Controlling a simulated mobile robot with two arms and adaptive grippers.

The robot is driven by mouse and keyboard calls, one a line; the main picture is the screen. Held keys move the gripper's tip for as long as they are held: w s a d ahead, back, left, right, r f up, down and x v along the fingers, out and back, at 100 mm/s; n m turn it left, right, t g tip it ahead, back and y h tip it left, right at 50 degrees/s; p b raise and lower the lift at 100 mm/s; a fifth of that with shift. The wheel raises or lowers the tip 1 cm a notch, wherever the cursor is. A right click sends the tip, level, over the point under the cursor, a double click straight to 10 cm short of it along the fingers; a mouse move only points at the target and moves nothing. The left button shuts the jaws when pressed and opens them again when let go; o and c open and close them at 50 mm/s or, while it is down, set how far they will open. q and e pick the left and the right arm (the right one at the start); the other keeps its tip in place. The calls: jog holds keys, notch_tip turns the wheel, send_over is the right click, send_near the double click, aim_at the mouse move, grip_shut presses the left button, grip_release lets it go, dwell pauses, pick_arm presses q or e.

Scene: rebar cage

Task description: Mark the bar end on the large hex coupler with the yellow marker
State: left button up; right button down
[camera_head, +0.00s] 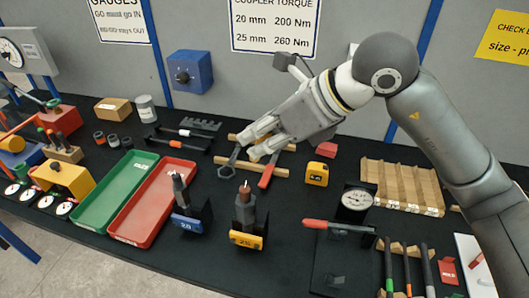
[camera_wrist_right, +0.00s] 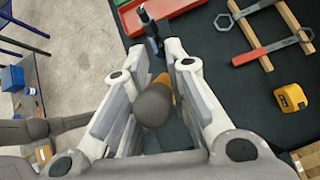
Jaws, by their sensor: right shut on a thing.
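The large hex coupler (camera_head: 246,212) stands upright in a black holder with a yellow "25" label, the reddish bar end (camera_head: 245,187) showing at its top. My right gripper (camera_head: 250,148) is above the bench, behind and above the coupler and apart from it. It is shut on the marker (camera_wrist_right: 154,104), whose rounded dark grey end faces the wrist camera, with yellow-orange beyond it. In the head view the fingers mostly hide the marker, and its tip cannot be made out. My left gripper is in neither view.
A smaller coupler (camera_head: 181,193) with a blue "20" label stands left of the large one. A red tray (camera_head: 153,205) and green tray (camera_head: 115,190) lie further left. A red-handled wrench (camera_head: 269,170) rests on wooden strips behind. A yellow tape measure (camera_head: 317,174) and dial gauge (camera_head: 356,200) stand right.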

jog(key=shift+f+b, duration=1.55)
jog(key=shift+f, duration=1.35)
jog(key=shift+f+b, duration=1.15)
jog(key=shift+b, duration=0.1)
